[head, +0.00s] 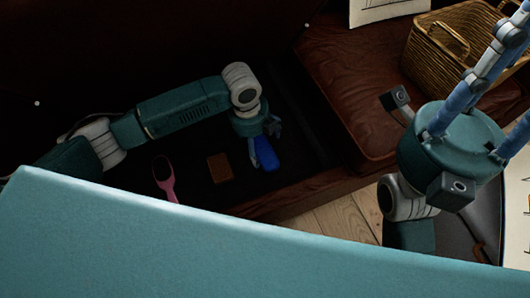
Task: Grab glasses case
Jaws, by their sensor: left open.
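A dark blue elongated object, which looks like the glasses case (267,157), lies in the dark recessed space left of the brown leather seat. My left gripper (265,146) reaches down over it from above. Its fingers are open, with one beside the case's left side and the other near its upper right end. Whether they touch the case is too dark to tell. My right gripper (505,85) is raised at the right edge, pointing up, away from the case. Its fingertips run out of the picture, so its opening is unclear.
A brown rectangular item (220,168) and a pink-handled brush (165,180) lie left of the case in the same space. A leather seat (355,90) stands to the right, bearing a wicker basket (440,55). A wooden edge (300,190) bounds the front.

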